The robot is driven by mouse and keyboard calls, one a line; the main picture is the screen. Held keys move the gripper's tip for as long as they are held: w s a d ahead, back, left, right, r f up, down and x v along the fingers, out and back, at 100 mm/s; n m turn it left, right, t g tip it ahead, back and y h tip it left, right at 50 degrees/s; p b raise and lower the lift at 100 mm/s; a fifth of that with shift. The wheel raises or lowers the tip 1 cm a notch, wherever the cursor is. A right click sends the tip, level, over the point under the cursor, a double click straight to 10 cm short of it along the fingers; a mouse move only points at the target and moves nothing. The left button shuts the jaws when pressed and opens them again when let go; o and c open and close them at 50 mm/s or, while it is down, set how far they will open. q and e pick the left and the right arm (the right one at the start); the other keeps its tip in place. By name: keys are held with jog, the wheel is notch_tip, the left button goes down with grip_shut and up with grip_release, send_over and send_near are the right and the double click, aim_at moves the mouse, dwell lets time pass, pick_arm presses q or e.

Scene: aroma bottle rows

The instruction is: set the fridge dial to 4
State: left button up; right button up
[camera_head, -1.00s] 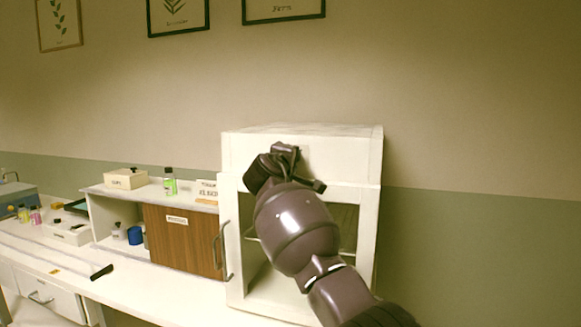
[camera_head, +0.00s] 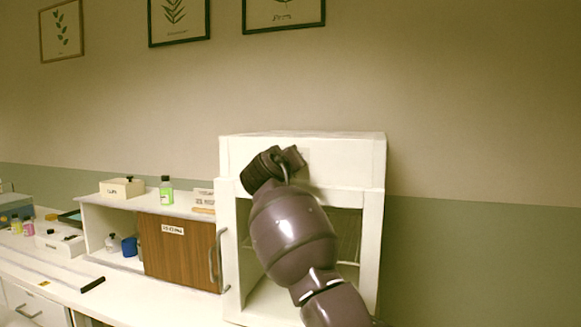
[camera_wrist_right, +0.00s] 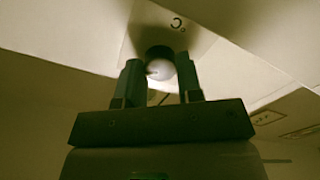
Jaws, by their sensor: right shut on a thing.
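The white fridge (camera_head: 345,158) stands on the counter, with a plain upper panel above an open front. My right gripper (camera_head: 286,158) is at that upper panel, and its arm covers much of the fridge front. In the right wrist view the fingers of my right gripper (camera_wrist_right: 160,80) stand either side of a round pale dial (camera_wrist_right: 160,69) and are shut on it. The dial's numbers and pointer cannot be read. My left gripper is not in view.
A wooden-fronted cabinet (camera_head: 180,250) with a shelf stands left of the fridge. A green bottle (camera_head: 166,190) and a white box (camera_head: 122,188) sit on top. Wall to the right of the fridge is bare.

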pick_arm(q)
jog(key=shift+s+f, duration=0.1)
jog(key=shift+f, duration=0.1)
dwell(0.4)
pick_arm(e)
jog(key=o, duration=0.9)
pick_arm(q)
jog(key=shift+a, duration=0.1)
